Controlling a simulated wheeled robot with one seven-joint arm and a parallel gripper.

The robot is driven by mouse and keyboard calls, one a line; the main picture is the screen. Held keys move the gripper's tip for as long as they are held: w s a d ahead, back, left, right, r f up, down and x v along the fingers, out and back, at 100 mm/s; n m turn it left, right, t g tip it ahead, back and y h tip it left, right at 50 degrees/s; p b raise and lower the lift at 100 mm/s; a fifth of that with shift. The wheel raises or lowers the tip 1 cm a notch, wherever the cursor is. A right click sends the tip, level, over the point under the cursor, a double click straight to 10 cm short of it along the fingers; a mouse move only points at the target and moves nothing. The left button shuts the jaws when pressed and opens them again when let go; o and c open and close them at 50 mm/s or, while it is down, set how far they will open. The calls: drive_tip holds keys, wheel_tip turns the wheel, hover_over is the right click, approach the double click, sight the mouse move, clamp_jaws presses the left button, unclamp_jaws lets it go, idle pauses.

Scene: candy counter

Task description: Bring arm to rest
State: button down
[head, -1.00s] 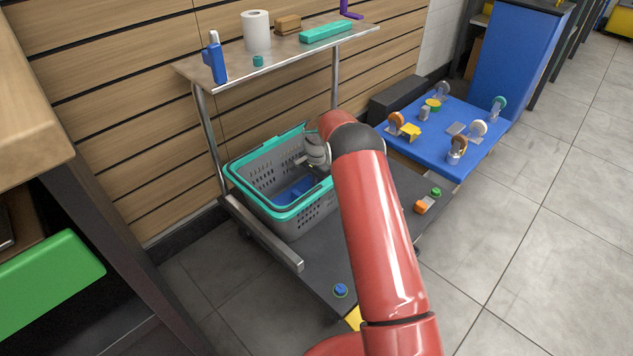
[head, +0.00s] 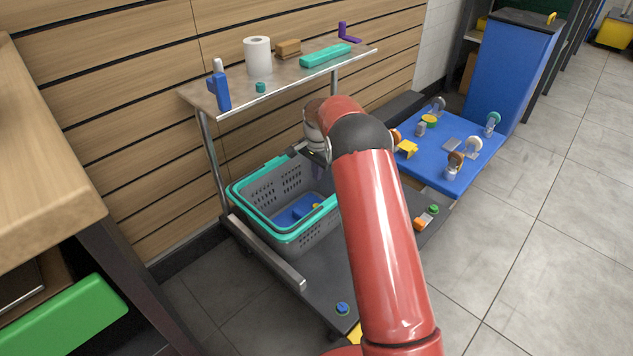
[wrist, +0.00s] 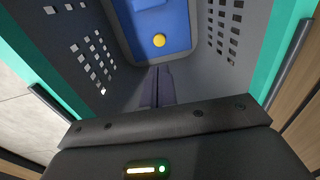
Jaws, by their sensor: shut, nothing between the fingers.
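My red arm reaches over the cart in the head view. My gripper (wrist: 157,72) points down into the grey basket with the teal rim (head: 262,226). In the wrist view its two dark fingers are together with nothing between them. The basket also fills the wrist view, with its perforated wall (wrist: 80,45) on the left. A blue thing (wrist: 185,38) lies on the basket floor, with a small round yellow thing (wrist: 159,41) on it. In the head view my arm hides part of the basket's right side.
A metal shelf (head: 285,75) above holds a paper roll (head: 257,57), a blue bottle (head: 219,88) and a teal case (head: 325,56). A blue board (head: 436,168) with several small wheeled pieces lies to the right. A wooden counter (head: 45,140) stands at left.

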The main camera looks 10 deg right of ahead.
drive_tip(key=shift+r, duration=0.5)
drive_tip(key=s+r+n+t+p, duration=0.1)
drive_tip(key=s+r+n+p, duration=0.15)
drive_tip(key=s+r, duration=0.8)
drive_tip(key=s+r+n+t+p, duration=0.1)
drive_tip(key=s+r+n, duration=0.35)
drive_tip(key=r, duration=1.05)
drive_tip(key=s+r+n+t+p, duration=0.1)
drive_tip(key=s+r+n+p, duration=0.1)
drive_tip(key=s, duration=1.2)
drive_tip(key=s+a+r+n+t+p, duration=0.1)
drive_tip(key=s+r+n+t, duration=0.1)
drive_tip(key=s, duration=1.2)
drive_tip(key=shift+s+a+p, duration=0.15)
drive_tip(key=shift+s+p, duration=0.2)
